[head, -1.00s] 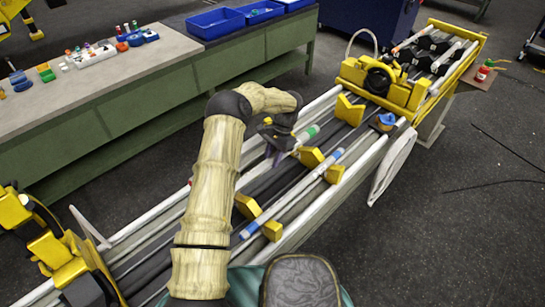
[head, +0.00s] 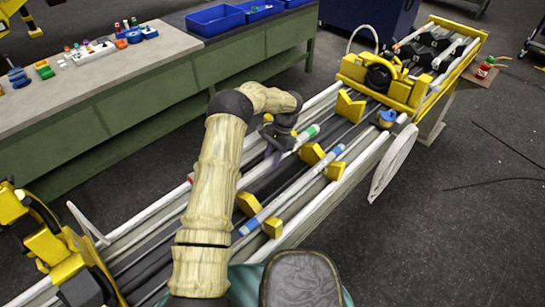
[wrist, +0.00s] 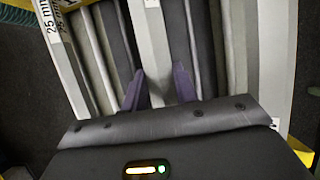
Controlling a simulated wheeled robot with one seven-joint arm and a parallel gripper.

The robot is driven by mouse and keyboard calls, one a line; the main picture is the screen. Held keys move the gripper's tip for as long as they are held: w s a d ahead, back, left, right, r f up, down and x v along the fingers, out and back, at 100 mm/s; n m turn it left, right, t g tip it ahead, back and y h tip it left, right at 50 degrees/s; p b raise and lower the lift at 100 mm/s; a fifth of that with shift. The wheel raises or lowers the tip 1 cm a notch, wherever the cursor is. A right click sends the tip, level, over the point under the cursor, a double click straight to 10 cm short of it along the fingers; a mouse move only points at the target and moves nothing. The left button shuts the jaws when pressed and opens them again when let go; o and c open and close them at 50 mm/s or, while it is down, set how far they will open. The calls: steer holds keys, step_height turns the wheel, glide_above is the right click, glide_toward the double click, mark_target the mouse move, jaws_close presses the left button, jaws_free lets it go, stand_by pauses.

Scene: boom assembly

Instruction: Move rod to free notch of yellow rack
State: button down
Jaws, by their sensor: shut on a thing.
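A pale rod with a green band (head: 311,132) near its right end runs behind my arm. My gripper (head: 276,150) is at this rod, short of the green band. In the wrist view the dark purple fingers (wrist: 159,85) stand on either side of a pale rod (wrist: 154,45), shut on it. Yellow notched rack blocks stand along the bench: one (head: 349,108) beyond the green end, one (head: 311,154) in the middle, and one (head: 247,204) nearer me. A second pale rod with blue ends (head: 292,190) lies beside the blocks. My arm hides part of the held rod.
Yellow end machinery (head: 385,85) stands at the far right of the bench, and more yellow machinery (head: 50,245) at the near left. A white hoop (head: 393,162) stands at the right side. Dark and grey bars run lengthwise beneath. A green workbench (head: 130,130) stands behind.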

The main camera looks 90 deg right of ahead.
steer(key=c, duration=1.1)
jaws_free()
steer(key=shift+r, duration=0.1)
steer(key=shift+o, duration=0.4)
steer(key=v, duration=1.7)
steer(key=shift+r+b, duration=0.15)
steer(key=shift+b, duration=0.3)
steer(key=shift+s, duration=0.1)
